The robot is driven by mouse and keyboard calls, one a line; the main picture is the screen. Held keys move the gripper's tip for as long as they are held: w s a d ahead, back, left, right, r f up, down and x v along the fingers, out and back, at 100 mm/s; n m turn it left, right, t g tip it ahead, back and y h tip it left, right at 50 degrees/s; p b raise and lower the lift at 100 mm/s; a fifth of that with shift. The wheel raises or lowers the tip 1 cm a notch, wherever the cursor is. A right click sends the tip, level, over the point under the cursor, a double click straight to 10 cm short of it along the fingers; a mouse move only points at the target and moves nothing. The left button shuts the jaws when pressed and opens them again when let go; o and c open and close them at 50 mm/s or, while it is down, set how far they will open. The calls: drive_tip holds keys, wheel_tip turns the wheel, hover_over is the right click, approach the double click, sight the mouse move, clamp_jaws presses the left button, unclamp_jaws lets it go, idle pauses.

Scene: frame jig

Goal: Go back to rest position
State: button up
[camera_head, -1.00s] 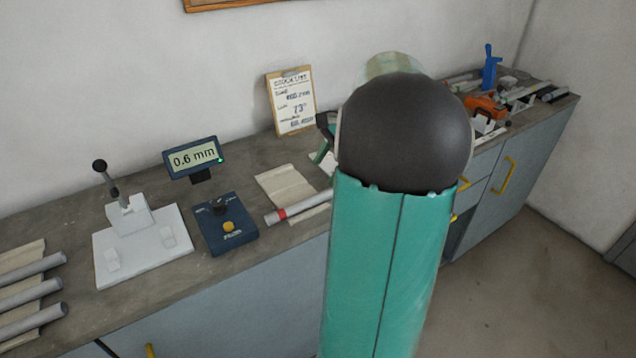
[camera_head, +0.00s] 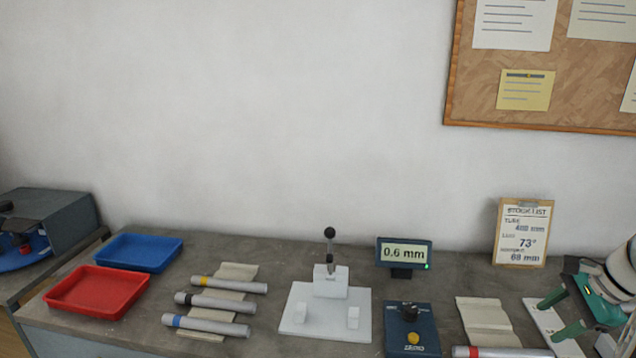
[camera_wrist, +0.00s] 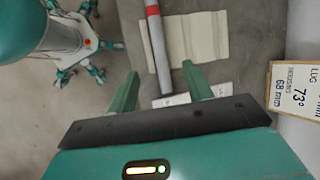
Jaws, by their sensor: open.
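My gripper (camera_head: 561,315) is at the right edge of the head view, with its two green fingers apart and pointing left over the bench. In the wrist view my gripper (camera_wrist: 161,72) is open, with nothing held between its fingers. A grey tube with a red band (camera_head: 505,352) lies on a cream cloth (camera_head: 485,314) left of my gripper. In the wrist view the tube (camera_wrist: 160,58) lies ahead of the fingers, apart from them, on the cloth (camera_wrist: 205,35). Most of my arm is outside the head view.
A white fixture with a lever (camera_head: 330,283), a display reading 0.6 mm (camera_head: 404,254) and a blue control box (camera_head: 411,330) stand mid-bench. Three banded tubes (camera_head: 215,305), a red tray (camera_head: 97,291) and a blue tray (camera_head: 138,252) lie left. A stock list clipboard (camera_head: 521,232) leans at the wall.

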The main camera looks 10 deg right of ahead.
drive_tip(key=w+a+r+n+h, duration=0.1)
drive_tip(key=a+n, duration=0.1)
drive_tip(key=a, duration=0.4)
drive_tip(key=w+a+r+n, duration=0.2)
drive_tip(key=a+n, duration=0.1)
drive_tip(key=a, duration=0.3)
drive_tip(key=s+a+n+h, duration=0.1)
drive_tip(key=s+a+n, duration=0.3)
drive_tip(key=a+n, duration=0.3)
drive_tip(key=s+a+f+n+t+h, duration=0.1)
drive_tip(key=s+a+n, duration=0.4)
drive_tip(key=a, duration=1.3)
drive_tip(key=n, duration=0.3)
drive_tip(key=shift+a+f+n+t, duration=0.15)
drive_tip(key=shift+a+n+t, duration=0.05)
drive_tip(key=shift+n+t, duration=0.1)
drive_tip(key=shift+s, duration=0.1)
